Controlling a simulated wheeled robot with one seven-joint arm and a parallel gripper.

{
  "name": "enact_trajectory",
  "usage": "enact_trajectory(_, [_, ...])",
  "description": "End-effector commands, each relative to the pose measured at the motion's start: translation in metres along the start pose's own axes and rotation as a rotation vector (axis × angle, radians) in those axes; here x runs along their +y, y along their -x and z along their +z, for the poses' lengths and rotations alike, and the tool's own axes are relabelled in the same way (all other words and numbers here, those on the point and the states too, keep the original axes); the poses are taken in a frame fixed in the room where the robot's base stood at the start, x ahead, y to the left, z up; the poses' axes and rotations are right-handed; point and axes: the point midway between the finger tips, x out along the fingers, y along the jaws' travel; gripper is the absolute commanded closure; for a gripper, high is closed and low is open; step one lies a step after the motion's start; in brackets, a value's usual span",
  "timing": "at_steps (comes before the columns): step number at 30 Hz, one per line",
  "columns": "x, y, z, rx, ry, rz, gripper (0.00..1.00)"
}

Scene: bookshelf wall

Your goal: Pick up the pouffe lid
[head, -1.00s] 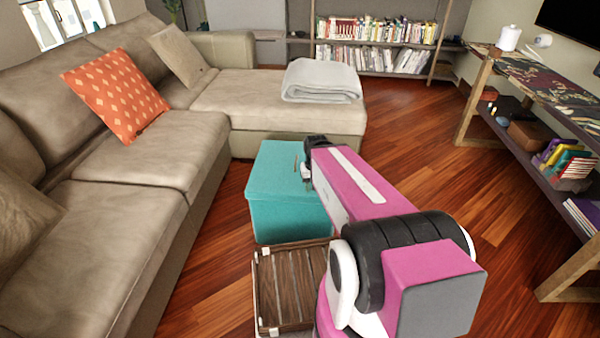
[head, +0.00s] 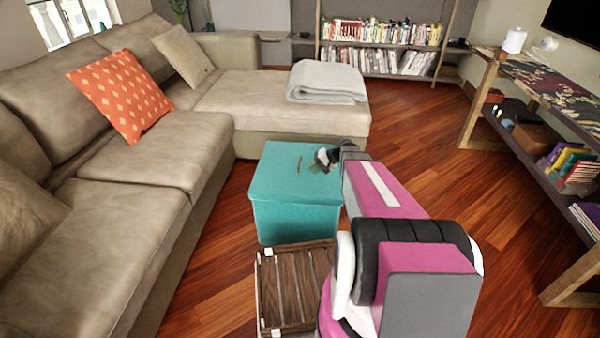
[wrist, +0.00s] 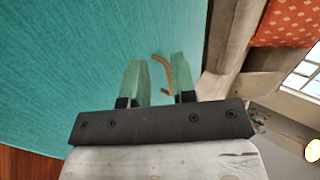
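The teal pouffe (head: 295,215) stands on the wood floor in front of the sofa's chaise. Its flat teal lid (head: 275,178) sits on top, with a small tan strap handle (head: 299,165). My gripper (head: 325,160) is over the right part of the lid in the head view. In the wrist view my gripper (wrist: 157,80) shows two green fingertips apart with a gap between them. The curved tan handle (wrist: 163,72) shows beyond the fingers, toward the right one, and the gripper is not closed on it. The teal lid surface (wrist: 70,70) fills the left of that view.
A slatted wooden crate (head: 296,285) stands just in front of the pouffe. The beige sofa (head: 110,225) runs along the left, with a folded grey blanket (head: 327,82) on its chaise. A console table (head: 530,75) stands at right. Floor right of the pouffe is clear.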

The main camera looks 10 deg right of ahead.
Motion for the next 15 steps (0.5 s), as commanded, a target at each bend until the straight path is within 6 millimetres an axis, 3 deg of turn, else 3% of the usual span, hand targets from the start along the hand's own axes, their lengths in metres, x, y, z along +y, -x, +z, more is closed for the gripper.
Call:
enact_trajectory(1, [0.014,0.000,-0.032,0.032,-0.016,-0.070,0.75])
enact_trajectory(6, [0.033,0.012,-0.081,0.126,-0.038,-0.255,0.75])
enact_trajectory(11, [0.040,0.018,-0.097,0.167,-0.045,-0.325,0.75])
enact_trajectory(15, [0.037,0.010,-0.099,0.171,-0.045,-0.332,0.75])
